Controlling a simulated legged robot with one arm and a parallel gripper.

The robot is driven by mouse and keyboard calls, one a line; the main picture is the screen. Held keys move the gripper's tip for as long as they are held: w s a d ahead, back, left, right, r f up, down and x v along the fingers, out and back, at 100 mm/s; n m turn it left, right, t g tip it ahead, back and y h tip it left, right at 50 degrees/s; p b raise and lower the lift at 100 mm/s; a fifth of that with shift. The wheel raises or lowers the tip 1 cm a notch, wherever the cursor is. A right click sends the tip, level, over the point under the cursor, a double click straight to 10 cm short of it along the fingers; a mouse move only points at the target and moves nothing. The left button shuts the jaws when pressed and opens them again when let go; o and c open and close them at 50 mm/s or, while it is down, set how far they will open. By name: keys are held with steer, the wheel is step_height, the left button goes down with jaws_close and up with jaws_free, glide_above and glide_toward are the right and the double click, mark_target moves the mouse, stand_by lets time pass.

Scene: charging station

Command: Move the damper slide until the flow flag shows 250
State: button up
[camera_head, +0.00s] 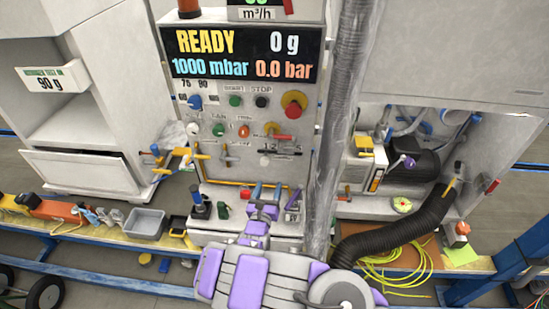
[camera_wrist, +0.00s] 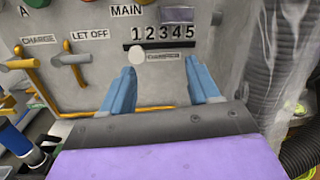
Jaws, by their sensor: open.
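The panel display of the flow flag (camera_head: 258,13) is at the top edge in the head view, marked m³/h; its green figures are cut off and cannot be read. I cannot tell for sure which part is the damper slide. A numbered strip (camera_wrist: 163,35) reading 1 2 3 4 5 sits under the MAIN label in the wrist view, with a pale round knob (camera_wrist: 137,54) below its left end. My gripper (camera_wrist: 162,82) is open and empty, its blue fingers pointing at the panel below the strip. It also shows in the head view (camera_head: 268,192), low before the panel.
A clear wrapped vertical duct (camera_head: 340,110) stands right of the panel, close to my arm. A yellow CHARGE lever (camera_wrist: 28,65) and a LET OFF lever (camera_wrist: 72,58) project at left. A black corrugated hose (camera_head: 400,235) and yellow cable (camera_head: 400,268) lie at right.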

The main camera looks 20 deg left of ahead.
steer(key=s+a+f+n+y, duration=0.2)
steer(key=a+f, duration=0.2)
steer(key=b, duration=0.3)
glide_toward(265, 164)
steer(key=a+x, duration=0.1)
steer(key=x, duration=0.4)
steer(key=shift+m+g, duration=0.3)
steer(key=shift+g, duration=0.1)
steer(key=x, duration=0.2)
steer(key=d+b+x, duration=0.1)
steer(key=x, duration=0.1)
steer(key=shift+w+r, duration=0.1)
steer(key=shift+w, duration=0.2)
steer(key=shift+w+a, duration=0.25)
steer(key=shift+w, duration=0.35)
steer(key=shift+w+a, duration=0.2)
steer(key=shift+a, duration=0.2)
steer(key=shift+d+r, duration=0.1)
steer(key=shift+d, duration=0.25)
steer(key=c, duration=0.4)
steer(key=shift+s+a, duration=0.1)
jaws_close()
